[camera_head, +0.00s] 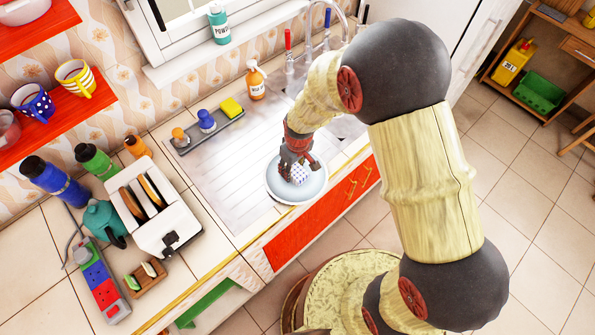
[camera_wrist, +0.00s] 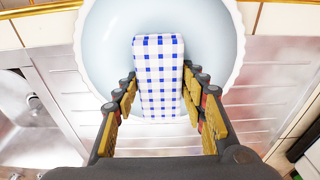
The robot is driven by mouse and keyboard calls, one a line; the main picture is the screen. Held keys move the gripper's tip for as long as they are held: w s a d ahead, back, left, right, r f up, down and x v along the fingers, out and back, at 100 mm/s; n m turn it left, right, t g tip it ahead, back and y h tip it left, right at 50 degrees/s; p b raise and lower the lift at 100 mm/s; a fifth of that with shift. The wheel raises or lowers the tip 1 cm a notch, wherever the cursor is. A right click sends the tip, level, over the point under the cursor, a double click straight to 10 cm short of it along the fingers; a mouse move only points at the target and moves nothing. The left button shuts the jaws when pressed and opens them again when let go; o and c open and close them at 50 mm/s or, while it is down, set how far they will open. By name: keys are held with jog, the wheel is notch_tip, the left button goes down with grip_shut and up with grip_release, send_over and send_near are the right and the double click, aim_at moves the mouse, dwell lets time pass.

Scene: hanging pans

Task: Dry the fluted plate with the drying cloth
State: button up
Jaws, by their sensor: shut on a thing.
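The fluted plate (camera_head: 284,191) is pale blue-white with a scalloped rim and lies on the metal draining surface near the counter's front edge. It fills the upper middle of the wrist view (camera_wrist: 110,50). The drying cloth (camera_head: 299,175) is white with a blue check and folded into a block. In the wrist view the cloth (camera_wrist: 158,75) stands between my fingers and over the plate. My gripper (camera_head: 297,165) is above the plate, shut on the cloth. In the wrist view my gripper's fingers (camera_wrist: 161,105) flank the cloth. Whether the cloth touches the plate cannot be told.
The sink and tap (camera_head: 335,20) are behind my arm. A tray (camera_head: 208,132) with a yellow sponge (camera_head: 232,108) and two small bottles lies behind the plate. An orange spray bottle (camera_head: 256,80) stands near the wall. A toaster (camera_head: 155,205) and bottles crowd the left counter. The draining surface left of the plate is clear.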

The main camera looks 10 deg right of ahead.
aim_at(301, 174)
jog(key=shift+w+a, duration=0.4)
jog(key=shift+w, duration=0.15)
jog(key=shift+s+d+r, duration=0.1)
jog(key=shift+s+d, duration=0.6)
jog(key=shift+s, duration=0.35)
jog(key=shift+s+d, duration=0.7)
jog(key=shift+s, duration=0.3)
jog(key=shift+w+a, duration=0.7)
jog(key=shift+w, duration=0.35)
jog(key=shift+w+a, duration=0.7)
jog(key=shift+w, duration=0.3)
jog(key=shift+s+d, duration=0.7)
jog(key=shift+s, duration=0.35)
jog(key=shift+s+d, duration=0.7)
jog(key=shift+s, duration=0.35)
jog(key=shift+w+a, duration=0.7)
jog(key=shift+w, duration=0.35)
jog(key=shift+w+a, duration=0.65)
jog(key=shift+w, duration=0.35)
